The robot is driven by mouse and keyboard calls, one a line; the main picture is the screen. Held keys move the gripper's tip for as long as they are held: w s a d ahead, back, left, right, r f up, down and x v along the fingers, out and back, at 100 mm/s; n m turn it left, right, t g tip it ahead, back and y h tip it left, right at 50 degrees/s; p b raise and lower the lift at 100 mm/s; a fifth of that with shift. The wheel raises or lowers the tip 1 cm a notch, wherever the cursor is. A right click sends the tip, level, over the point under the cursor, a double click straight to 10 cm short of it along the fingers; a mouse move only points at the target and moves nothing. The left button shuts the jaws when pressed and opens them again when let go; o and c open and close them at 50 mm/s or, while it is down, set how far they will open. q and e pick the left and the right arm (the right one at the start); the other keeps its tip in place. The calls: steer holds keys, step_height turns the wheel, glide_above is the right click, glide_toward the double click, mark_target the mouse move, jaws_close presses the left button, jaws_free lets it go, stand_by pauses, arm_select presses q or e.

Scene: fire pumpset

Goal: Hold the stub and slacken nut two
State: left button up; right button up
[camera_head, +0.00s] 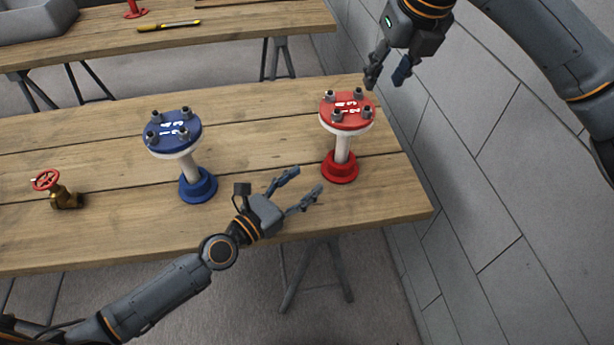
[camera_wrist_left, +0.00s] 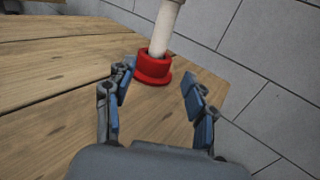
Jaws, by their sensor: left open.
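A stub with a red flange (camera_head: 347,111) on a white pipe (camera_head: 342,149) and a red base (camera_head: 340,168) stands at the right of the table; several nuts and white numbers are on its flange. A similar stub with a blue flange (camera_head: 172,132) stands to its left. My left gripper (camera_head: 308,180) is open and empty, just left of and in front of the red base. In the left wrist view the red base (camera_wrist_left: 153,69) and white pipe (camera_wrist_left: 164,30) show ahead, beyond the open fingers. My right gripper (camera_head: 387,80) is above and right of the red flange, fingers apart, empty.
A brass valve with a red handwheel (camera_head: 46,180) lies at the table's left. The wooden table (camera_head: 110,220) is clear between the stubs. A grey block wall (camera_head: 480,190) runs close along the right. A second table (camera_head: 240,22) behind holds a yellow tool (camera_head: 168,25).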

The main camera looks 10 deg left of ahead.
mark_target(337, 155)
arm_select(q)
steer(key=x, duration=1.3)
steer(key=shift+w+d, duration=0.2)
steer(key=shift+w, duration=0.15)
steer(key=shift+c, duration=0.4)
jaws_close()
